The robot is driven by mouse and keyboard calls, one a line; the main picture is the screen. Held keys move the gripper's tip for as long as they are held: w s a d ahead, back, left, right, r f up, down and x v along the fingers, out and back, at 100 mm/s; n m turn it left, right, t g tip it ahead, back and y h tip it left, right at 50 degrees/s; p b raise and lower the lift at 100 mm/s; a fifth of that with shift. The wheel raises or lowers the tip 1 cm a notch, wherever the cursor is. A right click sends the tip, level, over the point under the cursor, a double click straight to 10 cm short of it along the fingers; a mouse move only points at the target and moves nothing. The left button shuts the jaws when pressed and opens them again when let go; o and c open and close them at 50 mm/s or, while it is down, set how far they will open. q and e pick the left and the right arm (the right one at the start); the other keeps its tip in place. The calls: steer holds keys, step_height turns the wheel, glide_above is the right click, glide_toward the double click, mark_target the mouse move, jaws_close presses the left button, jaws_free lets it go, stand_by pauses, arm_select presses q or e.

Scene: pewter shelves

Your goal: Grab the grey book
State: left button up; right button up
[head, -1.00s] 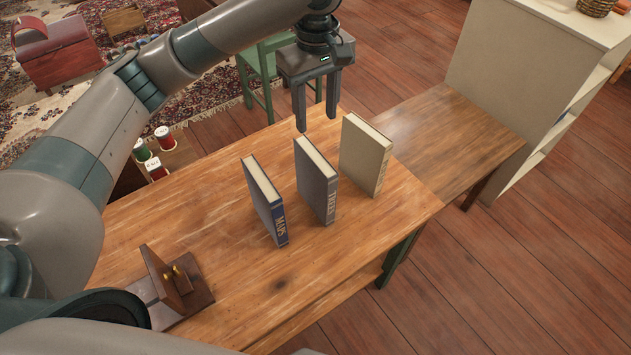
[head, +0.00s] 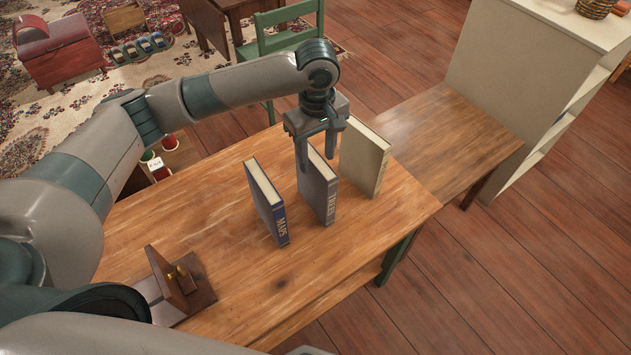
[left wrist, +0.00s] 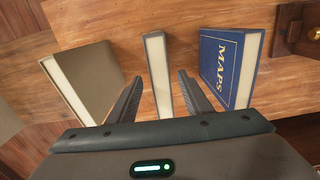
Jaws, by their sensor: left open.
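The grey book (head: 319,190), marked TALES, stands upright on the wooden table between two other books. In the left wrist view the grey book (left wrist: 158,75) shows its pale page edge between my fingers. My left gripper (head: 318,158) is open and comes down from above, with one finger on each side of the grey book's top. It also shows in the left wrist view (left wrist: 160,100). I cannot tell whether a finger touches the book. My right gripper is not in view.
A blue MAPS book (head: 267,205) stands to the left and a beige book (head: 364,158) to the right, both upright and close by. A wooden bookend (head: 172,285) sits at the table's (head: 225,235) near left. The table's front area is clear.

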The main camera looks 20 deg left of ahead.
mark_target(316, 184)
arm_select(q)
steer(key=shift+f, duration=0.2)
steer(key=shift+a+f+p, duration=0.1)
steer(key=shift+f+p, duration=0.3)
steer(key=shift+f, duration=0.15)
step_height(316, 184, down, 3)
steer(key=shift+a+f+p, duration=0.1)
steer(key=shift+p, duration=0.4)
steer(key=shift+f, duration=0.4)
jaws_close()
steer(key=shift+w+r, duration=0.1)
stand_by(0.8)
